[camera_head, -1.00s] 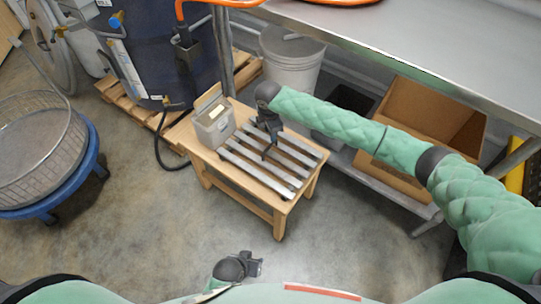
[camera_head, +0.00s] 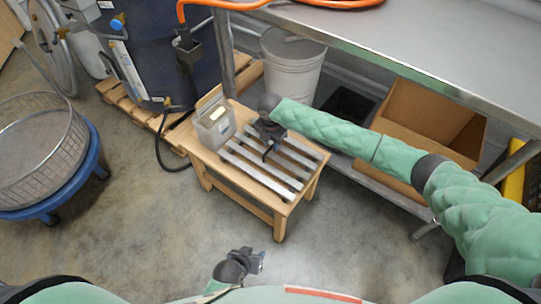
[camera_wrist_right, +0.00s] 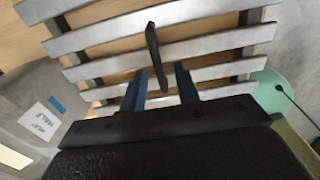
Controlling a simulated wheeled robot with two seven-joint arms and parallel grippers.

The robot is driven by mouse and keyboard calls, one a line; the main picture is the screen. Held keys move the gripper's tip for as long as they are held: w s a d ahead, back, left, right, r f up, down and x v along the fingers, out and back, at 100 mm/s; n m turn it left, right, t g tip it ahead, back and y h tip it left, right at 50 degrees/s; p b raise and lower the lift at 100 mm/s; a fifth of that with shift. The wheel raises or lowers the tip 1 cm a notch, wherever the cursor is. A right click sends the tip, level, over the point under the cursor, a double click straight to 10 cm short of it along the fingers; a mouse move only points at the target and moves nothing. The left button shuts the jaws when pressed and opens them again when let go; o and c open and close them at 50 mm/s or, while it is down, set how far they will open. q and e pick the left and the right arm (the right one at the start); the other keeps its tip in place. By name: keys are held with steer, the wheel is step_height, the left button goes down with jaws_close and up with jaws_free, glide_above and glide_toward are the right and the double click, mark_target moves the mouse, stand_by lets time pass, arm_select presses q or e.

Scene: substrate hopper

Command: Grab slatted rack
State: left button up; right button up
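The slatted rack (camera_head: 262,177), made of several grey metal slats, lies on a small wooden table (camera_head: 240,191). In the right wrist view its slats (camera_wrist_right: 100,38) run across the picture, with a dark narrow upright piece (camera_wrist_right: 155,55) over the middle. My right gripper (camera_head: 268,147) is over the rack's far side. In the right wrist view my right gripper (camera_wrist_right: 160,85) has its fingers apart, with the dark piece's lower end between them; contact is unclear. My left gripper (camera_head: 259,259) is low in front of the table, away from the rack; its finger opening is unclear.
A grey box (camera_head: 214,125) stands on the table left of the rack; it also shows in the wrist view (camera_wrist_right: 35,95). A white bucket (camera_head: 291,70), cardboard box (camera_head: 425,118) and steel bench (camera_head: 420,45) are behind. Floor in front is clear.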

mark_target(271, 147)
step_height(271, 147, down, 4)
steer(key=shift+w+r, duration=0.1)
steer(key=shift+r, duration=0.05)
steer(key=shift+c, duration=0.2)
jaws_close()
steer(key=shift+r, duration=0.1)
stand_by(1.1)
